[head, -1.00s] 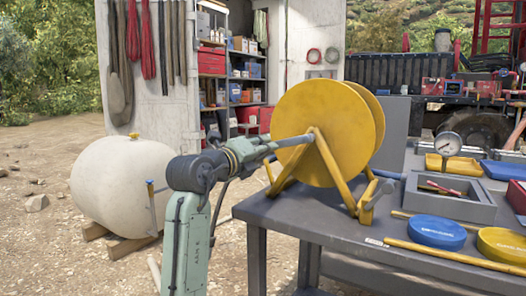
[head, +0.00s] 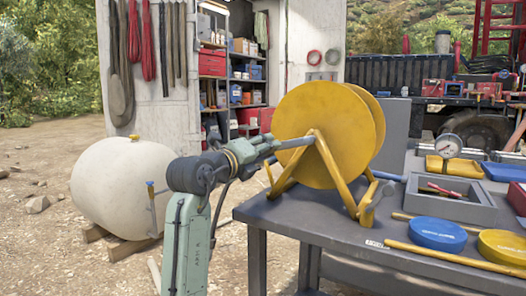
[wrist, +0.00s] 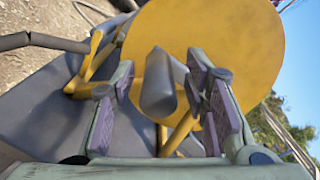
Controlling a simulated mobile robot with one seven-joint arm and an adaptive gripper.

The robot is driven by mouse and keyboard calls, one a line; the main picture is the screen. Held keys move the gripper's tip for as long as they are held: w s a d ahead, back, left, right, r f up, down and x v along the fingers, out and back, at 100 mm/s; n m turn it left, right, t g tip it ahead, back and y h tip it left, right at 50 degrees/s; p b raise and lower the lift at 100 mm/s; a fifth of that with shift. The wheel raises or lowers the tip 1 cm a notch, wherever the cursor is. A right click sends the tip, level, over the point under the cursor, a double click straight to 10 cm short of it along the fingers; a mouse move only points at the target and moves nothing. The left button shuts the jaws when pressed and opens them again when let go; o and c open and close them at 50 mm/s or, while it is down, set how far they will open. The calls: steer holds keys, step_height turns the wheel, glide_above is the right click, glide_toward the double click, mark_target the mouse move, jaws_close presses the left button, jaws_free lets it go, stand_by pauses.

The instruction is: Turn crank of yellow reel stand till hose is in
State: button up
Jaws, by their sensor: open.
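The yellow reel (head: 325,130) stands on its yellow A-frame (head: 352,195) on the table. A grey rod (head: 296,142), which looks like part of the crank, sticks out from the reel's near side toward my gripper (head: 272,146). In the wrist view my gripper (wrist: 170,92) is open. Its two padded fingers lie on either side of a grey cylinder (wrist: 157,90), in front of the yellow disc (wrist: 225,40). I cannot tell whether a finger touches it. The hose on the reel is hidden behind the disc.
The grey table (head: 290,218) carries a grey tray (head: 470,210), a blue lid (head: 438,233), a yellow lid (head: 503,245), yellow rods (head: 455,262) and a gauge (head: 449,146). A pale tank (head: 118,185) stands at the left on the ground. Open ground lies left of the table.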

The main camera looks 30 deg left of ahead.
steer(key=s, duration=1.2)
steer(key=shift+a, duration=0.2)
steer(key=shift+r, duration=0.1)
steer(key=w+n+p, duration=0.3)
steer(key=n+p, duration=0.4)
steer(key=n, duration=0.1)
steer(key=w+n+p, duration=0.4)
steer(key=n+p, duration=0.4)
steer(key=n, duration=0.1)
steer(key=w+n+p, duration=0.4)
steer(key=n+p, duration=0.4)
steer(key=shift+d+n, duration=0.2)
steer(key=shift+n, duration=0.1)
steer(key=shift+c, duration=0.6)
jaws_close()
